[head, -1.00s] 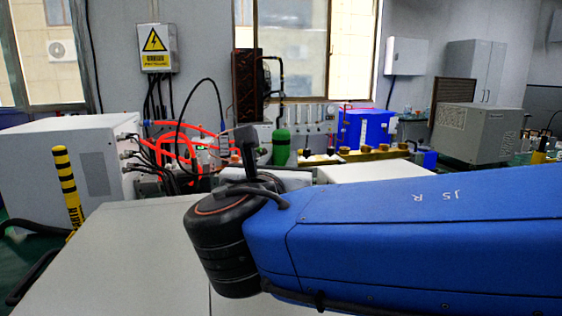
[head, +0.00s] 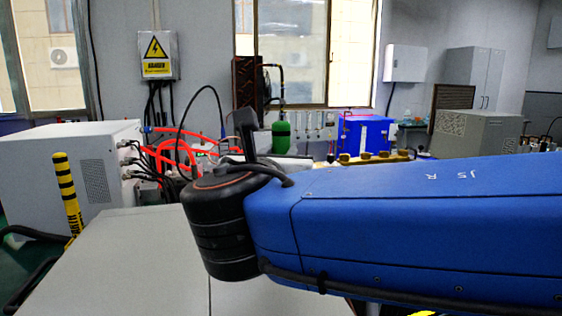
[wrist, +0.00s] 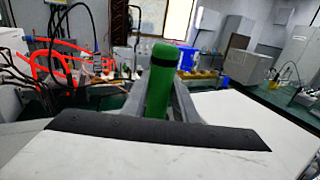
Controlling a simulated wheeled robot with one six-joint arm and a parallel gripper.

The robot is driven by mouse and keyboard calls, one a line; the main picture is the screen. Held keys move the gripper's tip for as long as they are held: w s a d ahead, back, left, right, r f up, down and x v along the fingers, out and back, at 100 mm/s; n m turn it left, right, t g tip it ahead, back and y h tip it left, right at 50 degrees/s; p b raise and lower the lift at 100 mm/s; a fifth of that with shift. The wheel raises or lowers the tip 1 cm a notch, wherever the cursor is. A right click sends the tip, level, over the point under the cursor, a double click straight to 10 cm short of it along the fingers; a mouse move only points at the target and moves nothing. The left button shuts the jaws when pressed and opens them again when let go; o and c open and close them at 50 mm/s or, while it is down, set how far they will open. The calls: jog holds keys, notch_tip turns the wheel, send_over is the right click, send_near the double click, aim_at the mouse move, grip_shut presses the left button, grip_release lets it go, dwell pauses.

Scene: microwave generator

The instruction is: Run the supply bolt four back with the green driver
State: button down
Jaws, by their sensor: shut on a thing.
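The green driver (wrist: 161,82) stands nearly upright in the wrist view, with a dark band near its top. My gripper (wrist: 168,108) is shut on it, one grey finger on each side. The driver's lower end is hidden behind the gripper body.
A white cabinet (head: 70,165) with red and black cables stands at left, beside a yellow-black post (head: 66,195). A blue box (head: 364,133) stands behind the brass fittings. Pale flat tops (head: 120,260) fill the foreground. A pale surface (wrist: 250,115) extends right of the driver.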

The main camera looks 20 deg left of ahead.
aim_at(281, 122)
jog(key=shift+r, duration=3.1)
